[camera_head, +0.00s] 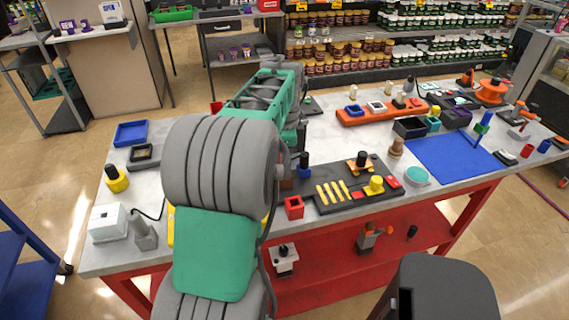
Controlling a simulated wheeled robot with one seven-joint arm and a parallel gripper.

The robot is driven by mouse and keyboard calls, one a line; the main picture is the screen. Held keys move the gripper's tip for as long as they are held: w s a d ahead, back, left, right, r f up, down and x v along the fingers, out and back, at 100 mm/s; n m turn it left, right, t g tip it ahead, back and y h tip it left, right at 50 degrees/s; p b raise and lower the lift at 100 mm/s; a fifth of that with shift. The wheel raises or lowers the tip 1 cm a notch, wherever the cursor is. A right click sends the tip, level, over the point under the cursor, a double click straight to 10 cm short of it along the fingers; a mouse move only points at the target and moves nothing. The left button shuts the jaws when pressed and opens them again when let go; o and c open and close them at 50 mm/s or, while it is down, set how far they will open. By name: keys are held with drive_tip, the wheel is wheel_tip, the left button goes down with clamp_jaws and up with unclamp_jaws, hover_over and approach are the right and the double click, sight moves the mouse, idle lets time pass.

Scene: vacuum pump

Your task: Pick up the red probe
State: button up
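No red probe can be made out with certainty. A small red piece (216,107) shows at the left edge of my forearm, mostly hidden behind it, and I cannot tell what it is. A red square open box (294,207) sits at the front edge of the table, just right of my arm. My grey and teal arm reaches forward over the left half of the table and hides much of its middle. My gripper cannot be seen, so its state and what lies under it are hidden.
The white table (325,135) holds a dark tray (335,205) with yellow pieces, an orange tray (352,117), a blue mat (450,160), a blue tray (131,133) and a white box (108,222) with a cable. Its red lower shelf (330,265) carries several parts. Stocked shelves stand behind.

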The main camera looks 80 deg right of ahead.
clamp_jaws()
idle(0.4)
